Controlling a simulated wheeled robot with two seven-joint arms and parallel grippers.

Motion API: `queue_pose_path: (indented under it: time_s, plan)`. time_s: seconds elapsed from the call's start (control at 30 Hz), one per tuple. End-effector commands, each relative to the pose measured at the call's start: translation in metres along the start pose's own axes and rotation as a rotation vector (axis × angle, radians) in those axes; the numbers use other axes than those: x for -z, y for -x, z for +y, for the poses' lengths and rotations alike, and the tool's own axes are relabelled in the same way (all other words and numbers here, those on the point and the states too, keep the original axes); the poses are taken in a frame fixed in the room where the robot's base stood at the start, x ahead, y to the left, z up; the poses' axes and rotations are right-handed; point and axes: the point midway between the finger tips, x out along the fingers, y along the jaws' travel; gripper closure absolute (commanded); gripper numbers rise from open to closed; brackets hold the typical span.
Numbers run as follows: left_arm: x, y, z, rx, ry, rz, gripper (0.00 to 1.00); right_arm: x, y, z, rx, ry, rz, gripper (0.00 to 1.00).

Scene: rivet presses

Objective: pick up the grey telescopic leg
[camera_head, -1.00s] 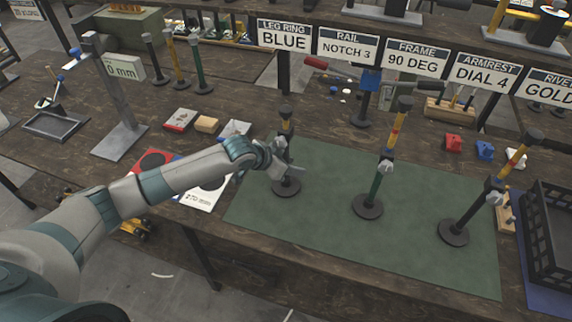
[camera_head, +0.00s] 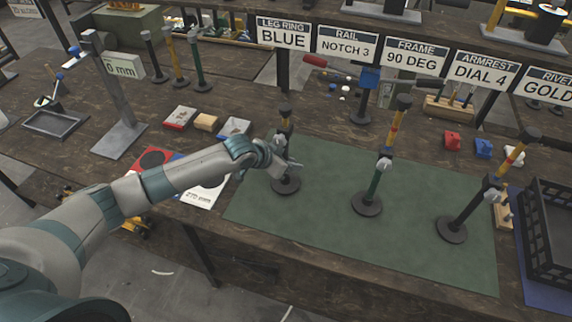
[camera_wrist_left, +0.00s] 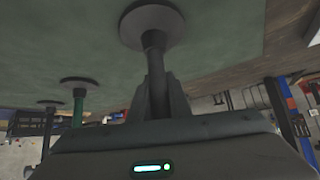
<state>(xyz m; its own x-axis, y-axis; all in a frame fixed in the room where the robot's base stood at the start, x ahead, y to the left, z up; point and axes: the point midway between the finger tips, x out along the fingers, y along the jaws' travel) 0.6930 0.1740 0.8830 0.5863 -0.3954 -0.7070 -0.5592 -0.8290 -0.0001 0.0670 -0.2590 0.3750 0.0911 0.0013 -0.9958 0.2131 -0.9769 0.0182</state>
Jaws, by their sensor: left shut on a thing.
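The grey telescopic leg (camera_head: 286,185) stands upright on its round dark base at the left of the green mat, with a dark cap and a yellow upper tube. My left gripper (camera_head: 288,170) is shut on its lower tube, just above the base, and hides much of it. In the left wrist view the leg (camera_wrist_left: 152,45) runs between the fingers (camera_wrist_left: 158,90), and its base appears to rest on the mat. My right gripper is not in view.
A green-tubed leg (camera_head: 373,190) and a black-tubed leg (camera_head: 465,215) stand to the right on the green mat (camera_head: 330,235). A black crate (camera_head: 548,235) is at the right edge. Signs (camera_head: 347,45) stand behind. The mat's front is clear.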

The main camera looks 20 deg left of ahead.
Motion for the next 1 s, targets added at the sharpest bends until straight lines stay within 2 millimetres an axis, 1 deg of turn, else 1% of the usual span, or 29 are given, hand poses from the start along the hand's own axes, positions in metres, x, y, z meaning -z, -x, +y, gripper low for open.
queue_pose_path:
  time_s: [0.23,0.33,0.57,1.0]
  plan:
    - [0.003,0.002,-0.001,0.001,0.0,0.002,1.0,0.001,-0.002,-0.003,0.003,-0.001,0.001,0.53]
    - [0.007,0.006,0.0,0.0,-0.001,0.004,1.0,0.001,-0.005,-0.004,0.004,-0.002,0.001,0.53]
    - [0.028,0.026,-0.001,0.001,-0.003,0.006,1.0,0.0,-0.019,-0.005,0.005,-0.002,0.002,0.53]
    - [0.063,0.061,0.081,-0.004,-0.003,0.006,1.0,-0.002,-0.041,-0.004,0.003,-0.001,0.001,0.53]
